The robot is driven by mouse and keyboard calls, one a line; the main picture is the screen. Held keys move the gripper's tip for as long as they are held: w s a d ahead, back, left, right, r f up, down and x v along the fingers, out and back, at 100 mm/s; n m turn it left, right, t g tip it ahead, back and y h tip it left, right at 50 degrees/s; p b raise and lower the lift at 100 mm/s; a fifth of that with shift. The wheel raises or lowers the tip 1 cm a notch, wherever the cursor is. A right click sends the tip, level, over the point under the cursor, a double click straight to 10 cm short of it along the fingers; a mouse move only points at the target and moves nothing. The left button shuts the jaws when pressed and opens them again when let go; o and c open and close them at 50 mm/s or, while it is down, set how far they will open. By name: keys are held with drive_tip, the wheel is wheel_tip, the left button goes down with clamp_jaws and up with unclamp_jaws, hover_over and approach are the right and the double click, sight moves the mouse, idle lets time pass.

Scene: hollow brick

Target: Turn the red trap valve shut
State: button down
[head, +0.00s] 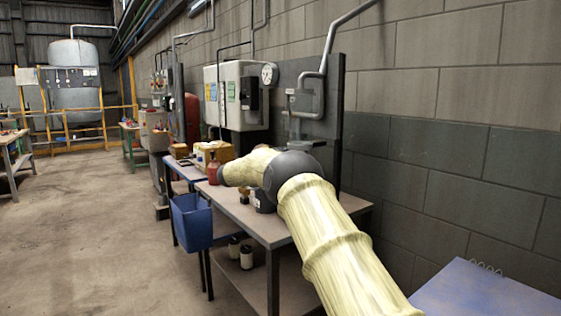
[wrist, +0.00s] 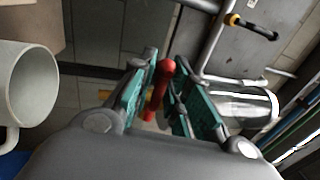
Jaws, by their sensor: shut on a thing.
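The red trap valve's lever (wrist: 159,90) shows in the wrist view as a red bar with a rounded end. It lies between the two green-padded fingers of my gripper (wrist: 161,68), which are closed on it. The valve body behind the fingers is hidden. In the head view my arm reaches over the bench, and its links hide the gripper and the red lever.
A grey pipe (head: 328,60) runs down a dark panel above the workbench (head: 258,222). In the wrist view a pale mug (wrist: 28,90) is at left, a shiny metal cylinder (wrist: 245,106) at right, and a yellow-and-black handle (wrist: 252,27) above. A blue bin (head: 191,222) hangs by the bench.

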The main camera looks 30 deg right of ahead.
idle(0.4)
drive_tip(key=c, duration=1.5)
unclamp_jaws()
drive_tip(key=shift+v, duration=3.95)
